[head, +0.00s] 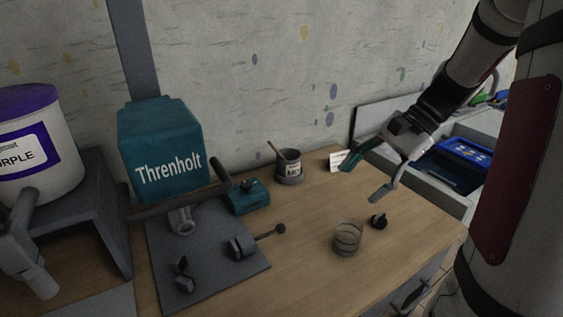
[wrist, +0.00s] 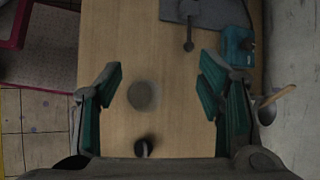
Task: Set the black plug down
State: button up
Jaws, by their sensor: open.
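The black plug (head: 378,221) stands on the wooden tabletop, just right of a small ribbed glass jar (head: 348,238) and apart from it. In the wrist view the plug (wrist: 142,147) is a dark, partly shadowed shape near the bottom edge, close to my gripper's body. The jar (wrist: 141,95) shows above it as a round shape. My gripper (head: 368,177) is open and empty, its teal fingers spread above the table and clear of the plug.
A teal Threnholt machine (head: 163,150) with a long handle stands on a dark plate (head: 215,268) at left. A purple-lidded bucket (head: 42,150) is farther left. A blue tray (head: 465,152) lies at right.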

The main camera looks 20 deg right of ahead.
jog(key=w+d+f+m+t+y+b, duration=0.1)
jog(key=d+f+m, duration=0.25)
jog(key=d, duration=0.25)
jog(key=w+d+f+m+t+y, duration=0.1)
jog(key=d+f+m+t, duration=0.1)
jog(key=d+f, duration=0.25)
jog(key=m+t+b, duration=0.1)
jog(key=m+t, duration=0.4)
jog(key=m, duration=0.2)
send_near(382, 213)
jog(key=shift+s+d, duration=1.2)
jog(key=shift+f, duration=0.15)
jog(key=x, duration=0.7)
jog(key=shift+w+a+f, duration=0.15)
jog(key=shift+w+a, duration=0.05)
jog(key=shift+a, duration=0.05)
jog(key=shift+r+p+x, duration=0.2)
jog(key=shift+p+x, duration=0.45)
jog(key=shift+x, duration=2.15)
jog(key=shift+a, duration=0.1)
jog(key=c, duration=1.4)
jog(key=shift+r, duration=0.15)
